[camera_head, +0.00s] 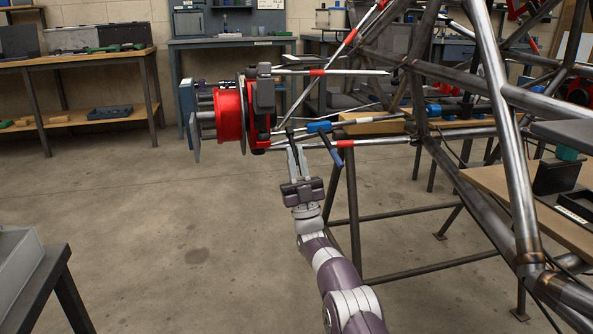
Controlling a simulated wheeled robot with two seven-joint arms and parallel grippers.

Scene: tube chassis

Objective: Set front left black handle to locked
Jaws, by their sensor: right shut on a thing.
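The front left wheel hub (229,116), red with a dark disc, hangs at the end of the chassis suspension arms. A small dark handle (290,135) stands on the suspension just right of the hub. My right gripper (296,149) reaches up from below, and its two fingertips are closed on this dark handle. The fingers partly cover the handle, and its exact angle is too small to tell. A blue cylinder (319,127) and a blue-tipped lever (336,158) are just right of the fingertips. My left gripper is not in view.
The steel tube chassis (515,150) fills the right side, on a dark stand (353,215). A wooden board (530,205) lies at the right. Workbenches (75,62) stand along the back wall. A dark table (45,285) is at lower left. The floor between is clear.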

